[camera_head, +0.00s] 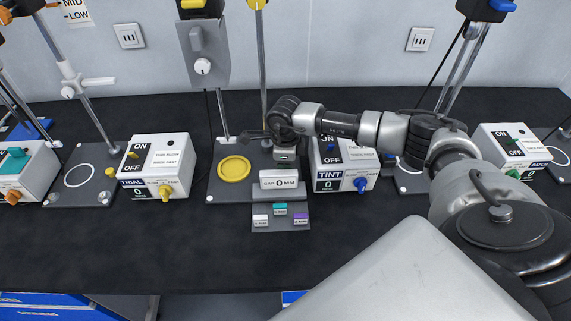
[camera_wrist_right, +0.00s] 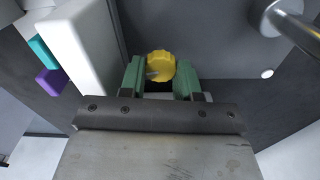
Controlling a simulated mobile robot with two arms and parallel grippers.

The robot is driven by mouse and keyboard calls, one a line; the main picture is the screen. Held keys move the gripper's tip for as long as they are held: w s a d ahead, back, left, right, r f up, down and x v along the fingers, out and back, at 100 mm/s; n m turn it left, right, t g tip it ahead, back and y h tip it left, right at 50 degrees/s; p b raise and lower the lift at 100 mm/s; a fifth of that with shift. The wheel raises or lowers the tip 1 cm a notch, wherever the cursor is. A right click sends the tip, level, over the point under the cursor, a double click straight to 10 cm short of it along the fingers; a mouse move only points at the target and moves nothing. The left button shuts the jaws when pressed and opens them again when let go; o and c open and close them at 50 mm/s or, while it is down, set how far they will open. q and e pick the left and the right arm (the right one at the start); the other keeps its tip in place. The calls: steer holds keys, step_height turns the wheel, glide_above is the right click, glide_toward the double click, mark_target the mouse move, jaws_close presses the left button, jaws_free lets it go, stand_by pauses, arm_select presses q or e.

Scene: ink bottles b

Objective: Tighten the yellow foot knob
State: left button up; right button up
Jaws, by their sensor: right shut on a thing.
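The yellow foot knob (camera_wrist_right: 160,66) is a ribbed round knob. In the right wrist view it sits between the green finger pads of my right gripper (camera_wrist_right: 160,78), which is shut on it. In the head view my right gripper (camera_head: 286,158) reaches down behind the white "CAP" box (camera_head: 279,180), beside a metal rod (camera_head: 262,75) of the middle stand. The knob and fingertips are hidden there. My left gripper is in neither view.
A dark base plate (camera_head: 217,190) carries a yellow disc (camera_head: 234,169). White control boxes stand left, "TRIAL" (camera_head: 155,167), and right, "TINT" (camera_head: 345,167), of it. Small white, teal and purple blocks lie in front. The black bench's front strip is clear.

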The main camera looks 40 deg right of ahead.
steer(key=shift+m, duration=1.1)
steer(key=o, duration=0.8)
steer(key=shift+o, duration=0.7)
steer(key=shift+f, duration=0.1)
steer(key=shift+a, duration=0.1)
